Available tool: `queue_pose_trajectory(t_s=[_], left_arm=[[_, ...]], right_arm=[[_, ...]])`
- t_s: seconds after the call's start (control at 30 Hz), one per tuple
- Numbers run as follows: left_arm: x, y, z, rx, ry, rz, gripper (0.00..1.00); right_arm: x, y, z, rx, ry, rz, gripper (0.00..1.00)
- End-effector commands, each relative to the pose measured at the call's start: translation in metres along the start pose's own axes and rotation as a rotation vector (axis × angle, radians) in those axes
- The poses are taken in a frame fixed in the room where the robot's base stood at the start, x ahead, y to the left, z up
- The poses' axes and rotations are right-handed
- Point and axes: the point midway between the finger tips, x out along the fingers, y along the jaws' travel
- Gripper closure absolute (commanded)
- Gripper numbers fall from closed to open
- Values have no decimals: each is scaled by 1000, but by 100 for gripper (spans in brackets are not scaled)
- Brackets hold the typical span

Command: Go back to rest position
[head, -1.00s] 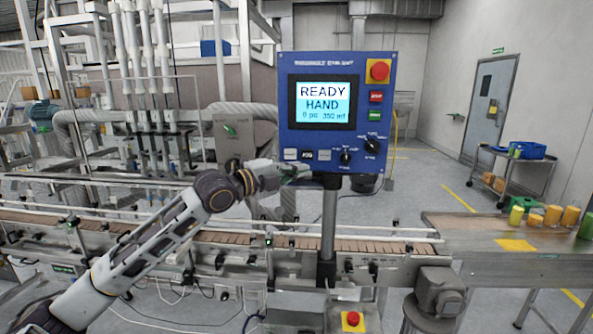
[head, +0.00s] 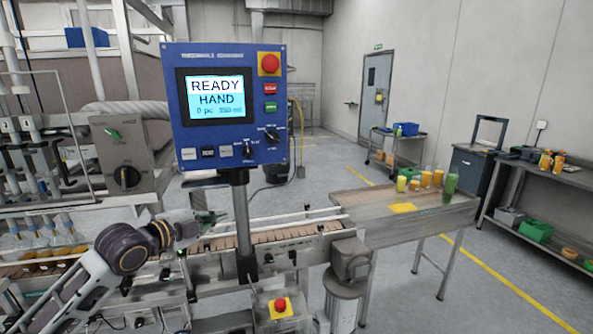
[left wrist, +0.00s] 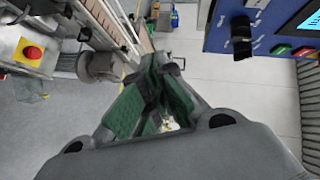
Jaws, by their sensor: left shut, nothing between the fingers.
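My left gripper (head: 208,217) is shut and empty in the head view, below and left of the blue control panel (head: 180,135). Its green-padded fingers also show in the left wrist view (left wrist: 165,100). The gripper is apart from the panel and held near the conveyor (head: 275,234). The panel's screen (head: 216,98) reads READY HAND, with 0 pc and 350 ml below. My right gripper is in neither view.
A red emergency button (head: 280,305) on a yellow plate sits low beside the conveyor. Filled bottles (head: 424,178) stand on the steel outfeed table (head: 440,212). A cart (head: 385,145) and a workbench (head: 545,185) stand at the right. Floor between them is open.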

Motion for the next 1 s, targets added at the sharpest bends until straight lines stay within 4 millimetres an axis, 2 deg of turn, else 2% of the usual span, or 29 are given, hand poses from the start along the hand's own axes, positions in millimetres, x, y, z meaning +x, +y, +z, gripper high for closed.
queue_pose_trajectory(t_s=[0.03,0.1,0.47,0.77,1.0], left_arm=[[2,18,-2,-39,-7,26,100],[3,40,-3,-91,-24,59,100],[-4,146,-9,-365,-145,213,100],[-27,224,-14,-600,-292,315,100],[-55,282,-17,-792,-438,380,100]], right_arm=[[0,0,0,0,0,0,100],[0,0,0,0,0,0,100],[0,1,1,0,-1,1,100],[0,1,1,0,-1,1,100],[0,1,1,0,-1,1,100]])
